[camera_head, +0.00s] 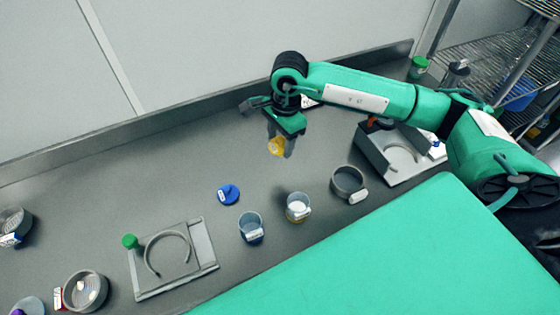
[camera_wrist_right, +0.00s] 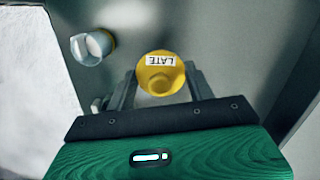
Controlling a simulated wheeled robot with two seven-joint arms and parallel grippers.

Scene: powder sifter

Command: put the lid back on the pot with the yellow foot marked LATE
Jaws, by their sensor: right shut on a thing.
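The yellow lid (camera_head: 277,147) marked LATE (camera_wrist_right: 159,73) is held in my right gripper (camera_head: 279,150), which is shut on it above the counter. In the right wrist view the lid sits between the two fingers (camera_wrist_right: 160,90). The open pot with the yellow foot (camera_head: 298,207) stands upright on the counter, in front of the lid and apart from it. Pale contents show inside the pot. It also shows in the right wrist view (camera_wrist_right: 88,48), at the upper left. My left gripper is not in view.
A blue-foot pot (camera_head: 251,228) and a blue lid (camera_head: 229,194) are left of the yellow-foot pot. A grey ring with a label (camera_head: 347,182) is close on its right. A stand (camera_head: 203,240) is at left, another stand (camera_head: 380,165) at right. The back counter is clear.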

